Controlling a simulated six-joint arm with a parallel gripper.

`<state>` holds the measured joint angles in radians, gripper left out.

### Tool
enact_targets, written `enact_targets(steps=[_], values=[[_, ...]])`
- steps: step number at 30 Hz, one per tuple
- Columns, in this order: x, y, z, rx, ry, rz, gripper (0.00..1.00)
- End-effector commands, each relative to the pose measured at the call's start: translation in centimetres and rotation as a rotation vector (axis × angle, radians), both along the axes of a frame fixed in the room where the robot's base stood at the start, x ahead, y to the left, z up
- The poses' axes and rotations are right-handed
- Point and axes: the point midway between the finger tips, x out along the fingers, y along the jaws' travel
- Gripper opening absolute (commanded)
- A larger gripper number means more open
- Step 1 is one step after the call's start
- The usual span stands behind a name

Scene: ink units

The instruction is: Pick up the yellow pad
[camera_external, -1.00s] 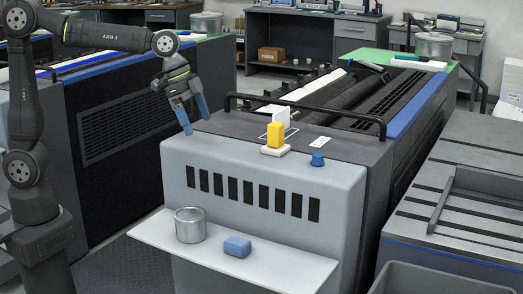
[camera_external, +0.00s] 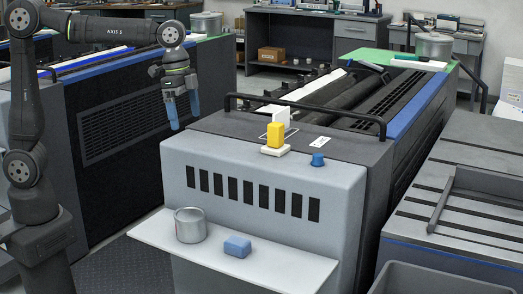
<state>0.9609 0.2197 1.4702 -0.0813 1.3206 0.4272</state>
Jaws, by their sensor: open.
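The yellow pad (camera_external: 275,134) stands upright on a small white base (camera_external: 275,150) on top of the grey machine. A white upright piece (camera_external: 277,115) stands just behind it. My gripper (camera_external: 183,118) is open and empty, with its blue fingers pointing down. In the picture it is left of the pad, by the left end of the machine top, and apart from the pad.
A blue knob (camera_external: 317,160) is right of the pad. A black rail (camera_external: 305,108) runs behind it. A white shelf (camera_external: 290,270) in front holds a metal can (camera_external: 190,225) and a blue block (camera_external: 237,246). The machine top (camera_external: 225,125) left of the pad is clear.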

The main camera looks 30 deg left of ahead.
Motion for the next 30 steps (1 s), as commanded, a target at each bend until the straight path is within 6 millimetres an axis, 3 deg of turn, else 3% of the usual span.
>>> enact_targets(steps=[12, 18, 19, 30], values=[[0.00, 0.00, 0.01, -0.001, 0.000, 0.000, 1.00], [0.00, -0.01, 0.00, -0.001, 0.000, 0.000, 0.63], [0.00, -0.01, 0.00, -0.001, 0.000, 0.000, 0.60], [-0.02, -0.11, -0.89, -0.014, 0.063, 0.066, 0.60]])
